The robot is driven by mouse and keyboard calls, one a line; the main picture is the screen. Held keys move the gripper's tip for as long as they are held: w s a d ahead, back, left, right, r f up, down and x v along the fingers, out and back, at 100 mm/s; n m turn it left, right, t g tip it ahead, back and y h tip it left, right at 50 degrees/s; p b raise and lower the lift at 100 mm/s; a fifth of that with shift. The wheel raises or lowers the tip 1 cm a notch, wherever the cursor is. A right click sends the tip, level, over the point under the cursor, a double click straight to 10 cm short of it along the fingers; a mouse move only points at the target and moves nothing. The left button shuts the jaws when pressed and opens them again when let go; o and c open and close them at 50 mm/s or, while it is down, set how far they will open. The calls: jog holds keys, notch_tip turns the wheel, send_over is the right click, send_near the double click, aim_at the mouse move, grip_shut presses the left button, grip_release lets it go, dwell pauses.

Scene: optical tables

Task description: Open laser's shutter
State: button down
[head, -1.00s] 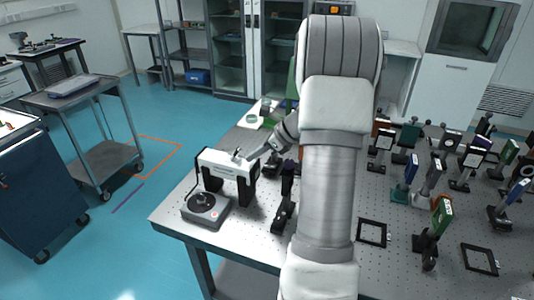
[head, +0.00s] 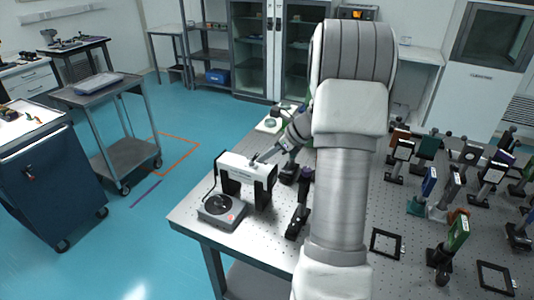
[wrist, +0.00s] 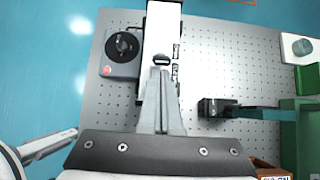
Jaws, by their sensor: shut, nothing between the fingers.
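The laser (head: 245,171) is a white box on black supports near the left corner of the perforated optical table. In the wrist view the white laser body (wrist: 162,28) runs up from my fingertips. My gripper (head: 256,159) is at the laser's top, towards its right end, with its fingers shut and nothing held. In the wrist view the fingertips of my gripper (wrist: 161,68) meet at a small dark oval piece on the white top. I cannot tell whether that piece is the shutter, nor whether the fingers touch it.
A grey unit with a black disc (head: 221,208) stands beside the laser at the table's edge. A dark post mount (head: 299,209) stands to the laser's right. Several optic mounts crowd the table's right side. A grey cart (head: 105,101) stands on the floor at left.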

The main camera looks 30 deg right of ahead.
aim_at(257, 154)
jog(key=shift+w+a+r+g+h+p, duration=0.1)
jog(key=shift+w+r+g+h+p, duration=0.25)
jog(key=shift+p, duration=0.85)
jog(key=shift+a+r+g+h+p, duration=0.1)
jog(key=shift+g+p, duration=0.45)
jog(key=shift+p, duration=0.6)
jog(key=shift+w+a+r+g+p, duration=0.2)
jog(key=shift+r+g+p, duration=0.1)
jog(key=shift+p, duration=0.7)
jog(key=shift+w+r+p, duration=0.2)
jog(key=shift+w+p, duration=0.05)
jog(key=shift+p, duration=0.5)
jog(key=shift+w+a+r+p, duration=0.15)
jog(key=shift+w+a+p, duration=0.3)
jog(key=shift+w, duration=0.2)
jog(key=shift+r+p, duration=0.65)
jog(key=shift+r, duration=0.1)
